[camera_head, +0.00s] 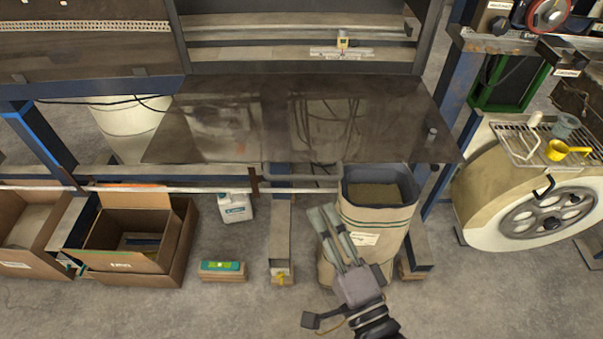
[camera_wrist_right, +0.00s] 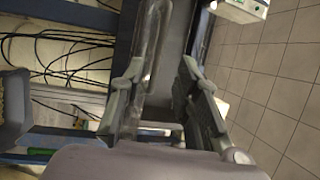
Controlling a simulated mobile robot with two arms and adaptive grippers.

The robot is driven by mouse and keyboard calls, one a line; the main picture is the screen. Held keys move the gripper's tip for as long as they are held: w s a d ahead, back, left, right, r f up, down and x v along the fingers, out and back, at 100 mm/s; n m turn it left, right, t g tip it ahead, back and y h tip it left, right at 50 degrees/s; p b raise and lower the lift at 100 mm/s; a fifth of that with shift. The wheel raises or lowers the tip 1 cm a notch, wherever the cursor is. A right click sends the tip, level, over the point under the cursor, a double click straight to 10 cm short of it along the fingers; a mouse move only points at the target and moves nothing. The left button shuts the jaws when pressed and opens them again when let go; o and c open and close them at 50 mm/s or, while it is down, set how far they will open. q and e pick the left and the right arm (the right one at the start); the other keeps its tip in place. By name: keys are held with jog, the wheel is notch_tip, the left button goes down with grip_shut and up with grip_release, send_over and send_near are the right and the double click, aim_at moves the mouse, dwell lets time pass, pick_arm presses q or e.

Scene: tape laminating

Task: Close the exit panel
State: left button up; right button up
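The exit panel appears to be the dark, glossy, see-through sheet (camera_head: 270,120), which juts out almost flat from the machine's frame. A grey bar handle (camera_head: 300,186) runs under its front edge. My right gripper (camera_head: 325,212) is in front of and below the panel, just right of the handle's middle, over the left side of a tall bag. In the right wrist view its two fingers (camera_wrist_right: 162,88) stand apart with a gap between them. A pale, rounded bar lies beyond the left finger; I cannot tell whether they touch. My left gripper is not in view.
The tall paper bag (camera_head: 372,222) stands below the panel's right part. Open cardboard boxes (camera_head: 125,262) sit at left, with a small box with a green top (camera_head: 222,268) nearby. A big cream wheel housing (camera_head: 490,200) stands at right. Floor in front is clear.

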aim_at(301, 178)
jog(key=x, duration=1)
jog(key=shift+w+a, duration=0.1)
jog(key=shift+w, duration=0.15)
jog(key=shift+c, duration=0.4)
grip_shut()
